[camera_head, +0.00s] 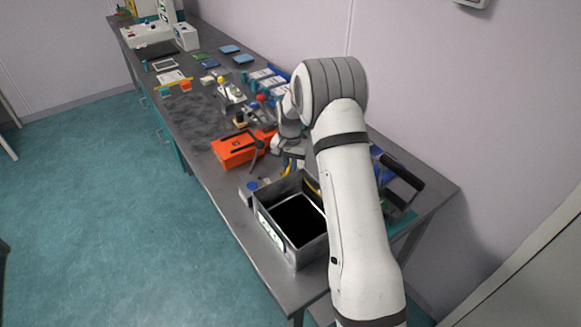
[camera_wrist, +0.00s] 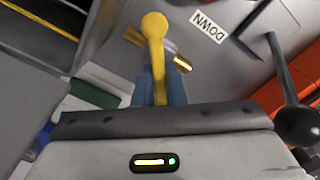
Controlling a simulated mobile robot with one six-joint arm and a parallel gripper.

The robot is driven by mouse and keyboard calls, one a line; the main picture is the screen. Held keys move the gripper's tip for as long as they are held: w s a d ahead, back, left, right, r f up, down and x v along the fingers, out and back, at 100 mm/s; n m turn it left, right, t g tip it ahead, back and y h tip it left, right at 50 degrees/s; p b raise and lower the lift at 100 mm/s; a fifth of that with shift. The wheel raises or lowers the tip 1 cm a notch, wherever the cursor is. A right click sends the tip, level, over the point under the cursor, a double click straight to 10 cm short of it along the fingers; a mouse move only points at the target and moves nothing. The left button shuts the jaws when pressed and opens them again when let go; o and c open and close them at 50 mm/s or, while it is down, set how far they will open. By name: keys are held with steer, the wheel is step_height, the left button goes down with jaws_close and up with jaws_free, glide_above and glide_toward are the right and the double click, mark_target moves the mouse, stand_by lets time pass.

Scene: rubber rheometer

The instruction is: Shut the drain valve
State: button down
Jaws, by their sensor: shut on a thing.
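The drain valve's yellow lever (camera_wrist: 155,28) rises in the middle of the wrist view, with a brass piece (camera_wrist: 182,64) beside it. My gripper (camera_wrist: 160,78) is shut on the lever's lower part, one bluish finger on each side. A label reading DOWN (camera_wrist: 209,27) sits on the grey surface to the right of the lever. In the head view my gripper is mostly hidden by my own arm, beside a small yellow part (camera_head: 287,165). The valve's body is largely hidden, and I cannot tell its exact position.
An open metal box (camera_head: 262,204) with a dark inside stands at the near end of the grey bench. An orange case (camera_head: 232,151) lies just left of my gripper. A black ball-ended lever (camera_wrist: 298,124) is close at right in the wrist view. Many small items lie farther back.

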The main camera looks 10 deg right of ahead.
steer(key=c, duration=1.5)
jaws_free()
step_height(320, 180, up, 8)
steer(key=shift+f+b, duration=0.1)
steer(key=shift+b, duration=0.7)
steer(key=shift+o, duration=0.6)
